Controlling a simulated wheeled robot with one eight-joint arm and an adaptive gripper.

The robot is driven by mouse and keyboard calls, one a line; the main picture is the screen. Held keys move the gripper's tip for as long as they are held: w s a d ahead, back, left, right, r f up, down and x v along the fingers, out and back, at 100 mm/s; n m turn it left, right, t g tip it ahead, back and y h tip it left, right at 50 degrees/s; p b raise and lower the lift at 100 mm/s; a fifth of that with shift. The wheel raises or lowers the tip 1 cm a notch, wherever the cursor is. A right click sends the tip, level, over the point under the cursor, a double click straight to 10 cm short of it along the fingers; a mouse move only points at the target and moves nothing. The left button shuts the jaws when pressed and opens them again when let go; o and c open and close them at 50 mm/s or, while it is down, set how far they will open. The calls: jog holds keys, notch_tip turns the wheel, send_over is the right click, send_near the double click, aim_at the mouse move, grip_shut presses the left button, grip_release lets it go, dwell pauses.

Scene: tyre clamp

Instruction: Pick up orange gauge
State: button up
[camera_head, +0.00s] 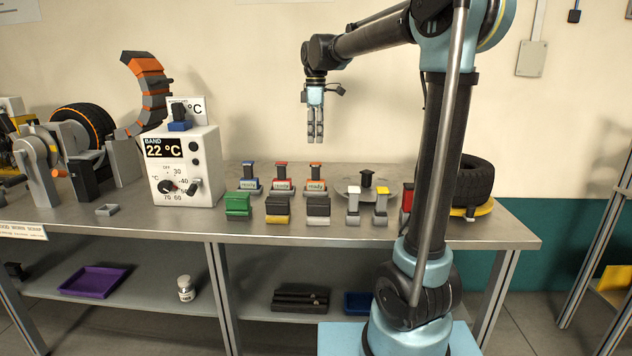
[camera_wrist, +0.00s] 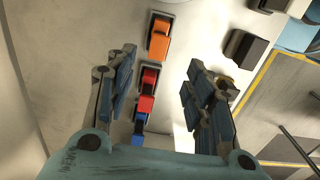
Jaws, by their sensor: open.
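The orange gauge (camera_head: 316,170) stands upright on the bench at the right end of a back row of three, its base marked "ready". Beside it stand the red gauge (camera_head: 282,171) and the blue gauge (camera_head: 250,173). My gripper (camera_head: 315,139) points down in the air above this row, apart from it. In the wrist view the open, empty fingers (camera_wrist: 160,80) spread on either side of the red gauge (camera_wrist: 148,88). The orange gauge (camera_wrist: 160,38) shows beyond them near the top, and the blue gauge (camera_wrist: 140,123) shows nearer the palm.
A green block (camera_head: 238,204) and two dark blocks (camera_head: 318,206) stand in front of the row. A white temperature box (camera_head: 185,180) is at the left. A round grey plate (camera_head: 350,187) and a tyre (camera_head: 470,180) are at the right. The air around my gripper is clear.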

aim_at(316, 179)
notch_tip(316, 179, down, 16)
jog(key=shift+w+f, duration=0.15)
jog(key=shift+f, duration=0.1)
dwell(0.6)
grip_shut()
